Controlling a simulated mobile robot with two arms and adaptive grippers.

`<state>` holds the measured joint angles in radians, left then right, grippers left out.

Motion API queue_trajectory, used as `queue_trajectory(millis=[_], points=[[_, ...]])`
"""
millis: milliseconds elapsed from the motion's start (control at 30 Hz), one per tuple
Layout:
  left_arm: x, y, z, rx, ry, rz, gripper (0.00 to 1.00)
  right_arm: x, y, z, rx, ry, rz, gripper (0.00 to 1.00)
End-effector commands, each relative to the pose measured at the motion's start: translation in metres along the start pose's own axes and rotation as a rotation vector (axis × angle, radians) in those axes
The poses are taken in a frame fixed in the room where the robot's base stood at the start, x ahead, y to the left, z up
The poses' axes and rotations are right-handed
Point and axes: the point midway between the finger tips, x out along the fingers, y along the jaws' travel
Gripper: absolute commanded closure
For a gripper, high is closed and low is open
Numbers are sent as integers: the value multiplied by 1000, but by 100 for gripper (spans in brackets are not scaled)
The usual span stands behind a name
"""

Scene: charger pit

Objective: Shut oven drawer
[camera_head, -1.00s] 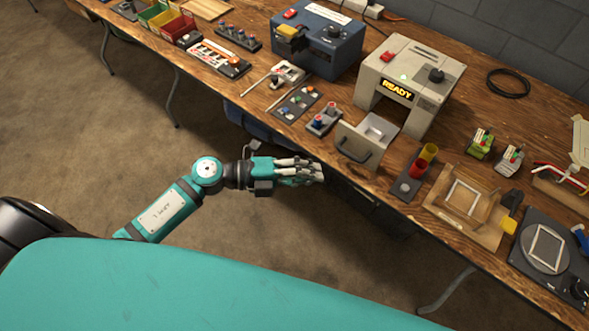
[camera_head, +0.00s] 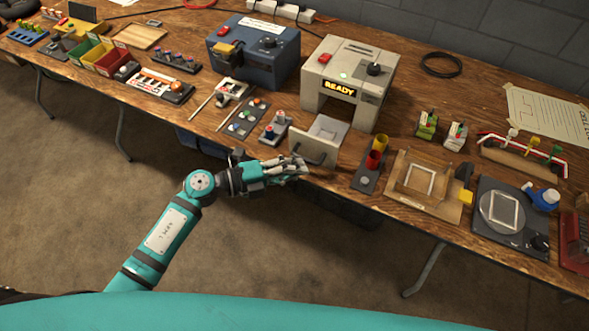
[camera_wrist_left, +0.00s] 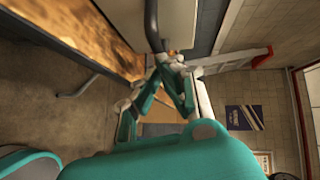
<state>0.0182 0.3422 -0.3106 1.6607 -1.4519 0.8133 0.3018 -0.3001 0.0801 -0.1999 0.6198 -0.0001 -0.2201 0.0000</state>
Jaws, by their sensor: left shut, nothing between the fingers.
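The oven is a light grey box (camera_head: 372,88) with a lit READY display, a red button and a dark knob. Its drawer (camera_head: 318,143) is pulled out toward the table's front edge, with a dark curved handle on its front panel. My left gripper (camera_head: 304,168) is shut and empty, just in front of the drawer's front panel and handle. Whether it touches the handle I cannot tell. In the left wrist view, the fingertips (camera_wrist_left: 168,60) are close together beside a dark bar, likely the handle (camera_wrist_left: 153,28). My right gripper is not in view.
A blue box (camera_head: 253,52) stands left of the oven. A panel with red and yellow cups (camera_head: 370,163) sits right of the drawer. A small block with knobs (camera_head: 275,128) lies left of it. A wooden frame fixture (camera_head: 408,182) is farther right. The floor in front is clear.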

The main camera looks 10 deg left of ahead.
Motion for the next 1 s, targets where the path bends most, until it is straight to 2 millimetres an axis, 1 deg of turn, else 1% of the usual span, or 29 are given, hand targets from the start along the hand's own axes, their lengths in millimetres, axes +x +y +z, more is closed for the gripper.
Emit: queue_trajectory(millis=[167,267,400,600,800,1000], points=[[18,-6,18,3,0,-1,100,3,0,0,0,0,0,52],[35,-11,34,4,-1,-2,100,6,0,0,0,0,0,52],[60,-17,58,4,-1,-1,100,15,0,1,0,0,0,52],[89,-25,86,3,-1,-1,100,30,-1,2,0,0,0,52],[104,-30,100,0,-1,0,100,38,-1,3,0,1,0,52],[108,-33,104,0,-3,0,100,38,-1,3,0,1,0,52]])
